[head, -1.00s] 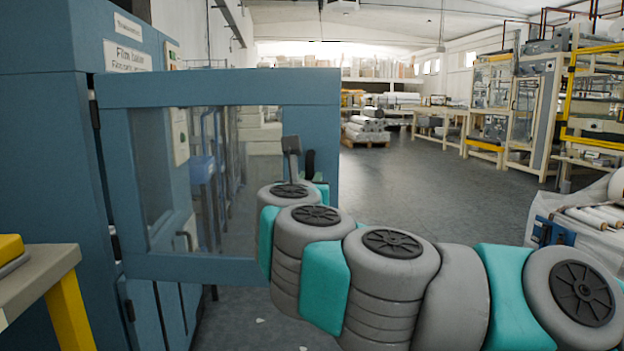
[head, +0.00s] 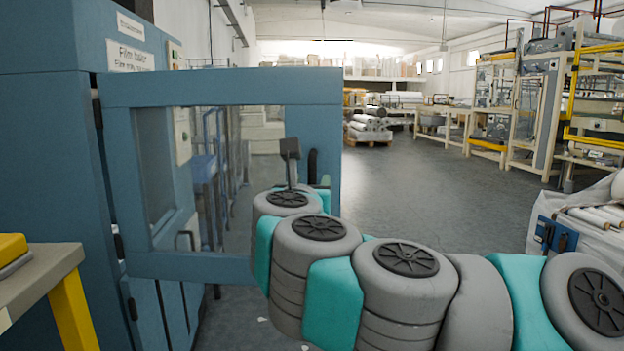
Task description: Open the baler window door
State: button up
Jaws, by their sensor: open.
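The baler (head: 45,170) is a blue cabinet at the left with a "Film baler" label. Its window door (head: 220,268), a blue frame around a clear pane, stands swung out from the cabinet, with its hinge side at the left. A grey handle-like piece (head: 290,150) shows near the door's free right edge. My gripper (head: 311,167) is at that edge, open, mostly hidden behind my own arm and close to the handle-like piece. I cannot tell whether it touches the door.
A table with a yellow leg (head: 72,310) stands at the near left. A bag of white rolls (head: 590,222) is at the right. Stacked rolls on a pallet (head: 370,130) and work benches (head: 490,125) stand farther back. The grey floor (head: 420,195) between is clear.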

jog(key=s, duration=0.5)
jog(key=shift+a, duration=0.4)
